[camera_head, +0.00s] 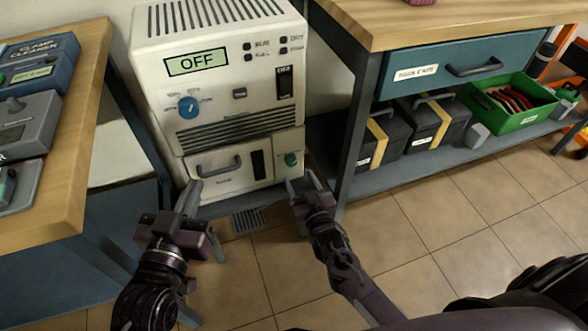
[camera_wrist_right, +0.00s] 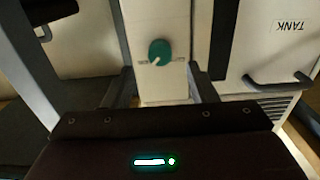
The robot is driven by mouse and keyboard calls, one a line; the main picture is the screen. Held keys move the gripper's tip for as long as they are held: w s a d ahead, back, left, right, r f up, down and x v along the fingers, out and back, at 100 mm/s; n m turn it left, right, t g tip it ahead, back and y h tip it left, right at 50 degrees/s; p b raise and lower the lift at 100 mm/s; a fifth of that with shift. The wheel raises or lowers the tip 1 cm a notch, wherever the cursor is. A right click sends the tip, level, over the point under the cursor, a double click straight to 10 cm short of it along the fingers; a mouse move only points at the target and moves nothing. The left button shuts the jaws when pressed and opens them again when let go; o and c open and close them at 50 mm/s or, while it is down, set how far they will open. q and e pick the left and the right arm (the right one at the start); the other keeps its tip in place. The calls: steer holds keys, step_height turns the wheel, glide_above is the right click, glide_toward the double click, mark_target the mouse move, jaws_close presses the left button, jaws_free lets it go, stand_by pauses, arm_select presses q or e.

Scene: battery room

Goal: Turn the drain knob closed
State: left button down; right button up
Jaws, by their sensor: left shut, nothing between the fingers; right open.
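The green drain knob (camera_head: 291,160) is on the lower right front of the white dehumidifier-like machine (camera_head: 222,60). In the right wrist view the knob (camera_wrist_right: 160,52) sits on a narrow pale panel, beyond and between the spread fingers, with a pointer mark toward its lower left. My right gripper (camera_head: 304,184) is open just below and in front of the knob; its two fingers also show in the right wrist view (camera_wrist_right: 163,88). It does not appear to touch the knob. My left gripper (camera_head: 190,197) is shut and empty, in front of the machine's lower left.
A tank drawer with a dark handle (camera_head: 220,167) is left of the knob. A blue dial (camera_head: 188,107) and an OFF display (camera_head: 196,62) are above. A table leg (camera_head: 355,135) stands close right of the knob. A floor drain (camera_head: 249,219) lies below.

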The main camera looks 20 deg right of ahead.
mark_target(292, 164)
steer(key=w+b, duration=0.1)
steer(key=w, duration=0.4)
steer(key=shift+w+a, duration=0.1)
arm_select(q)
step_height(292, 164, up, 12)
steer(key=s+a+t+h, duration=0.1)
steer(key=t+h, duration=0.1)
steer(key=t, duration=0.4)
steer(key=shift+s+a+r, duration=0.15)
steer(key=shift+s+a, duration=0.05)
arm_select(e)
steer(key=shift+w, duration=0.25)
